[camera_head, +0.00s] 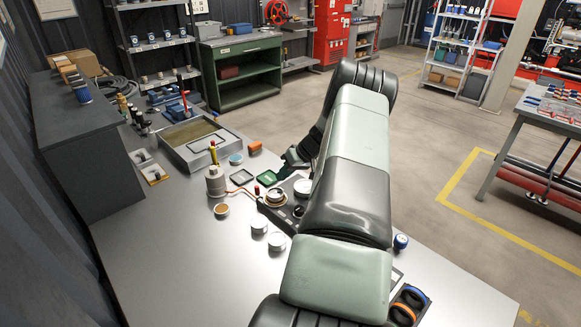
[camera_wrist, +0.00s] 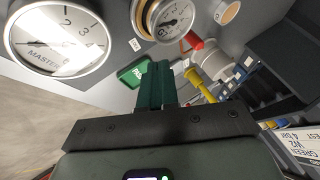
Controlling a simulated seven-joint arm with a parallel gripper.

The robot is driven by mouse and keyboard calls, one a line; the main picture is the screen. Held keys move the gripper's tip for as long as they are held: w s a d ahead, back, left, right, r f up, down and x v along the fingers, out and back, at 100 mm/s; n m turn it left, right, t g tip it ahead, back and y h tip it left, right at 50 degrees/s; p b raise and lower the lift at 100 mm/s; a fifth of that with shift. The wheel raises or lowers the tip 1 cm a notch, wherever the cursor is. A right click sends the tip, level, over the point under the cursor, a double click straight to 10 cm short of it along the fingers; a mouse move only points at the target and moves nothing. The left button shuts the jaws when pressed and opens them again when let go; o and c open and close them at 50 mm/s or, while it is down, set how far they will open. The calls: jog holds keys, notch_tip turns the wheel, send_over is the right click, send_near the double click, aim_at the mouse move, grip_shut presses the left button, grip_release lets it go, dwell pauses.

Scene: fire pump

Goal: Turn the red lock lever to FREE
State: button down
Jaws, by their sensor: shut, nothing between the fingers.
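A red lever tip (camera_wrist: 196,41) shows in the wrist view beside a brass-rimmed gauge (camera_wrist: 168,20). In the head view a small red tip (camera_head: 257,189) stands near the brass-rimmed gauge (camera_head: 277,196); I take it to be the same lever. My gripper (camera_wrist: 157,68) has dark green fingers shut together and empty, apart from the lever in the wrist view. In the head view my arm covers part of the panel.
A large white MASTER gauge (camera_wrist: 58,38) and a green pad (camera_wrist: 133,72) are near my fingers. A pale cylinder (camera_head: 215,184) with a yellow handle (camera_head: 213,152) stands left of the lever. White round pots (camera_head: 259,227) stand in front. The bench's front left is clear.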

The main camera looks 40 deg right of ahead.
jog(key=x, duration=0.3)
jog(key=shift+w+a+f, duration=0.1)
jog(key=shift+w+a, duration=0.05)
jog(key=shift+a, duration=0.2)
jog(key=shift+w+a, duration=0.15)
jog(key=shift+a, duration=0.4)
jog(key=shift+w+a, duration=0.15)
jog(key=shift+a, duration=0.4)
jog(key=shift+w+a, duration=0.15)
jog(key=shift+a, duration=0.35)
jog(key=shift+a+n+g+y, duration=0.2)
jog(key=shift+n+g+y, duration=0.1)
jog(key=shift+n, duration=0.3)
jog(key=shift+a, duration=0.3)
jog(key=shift+d, duration=0.1)
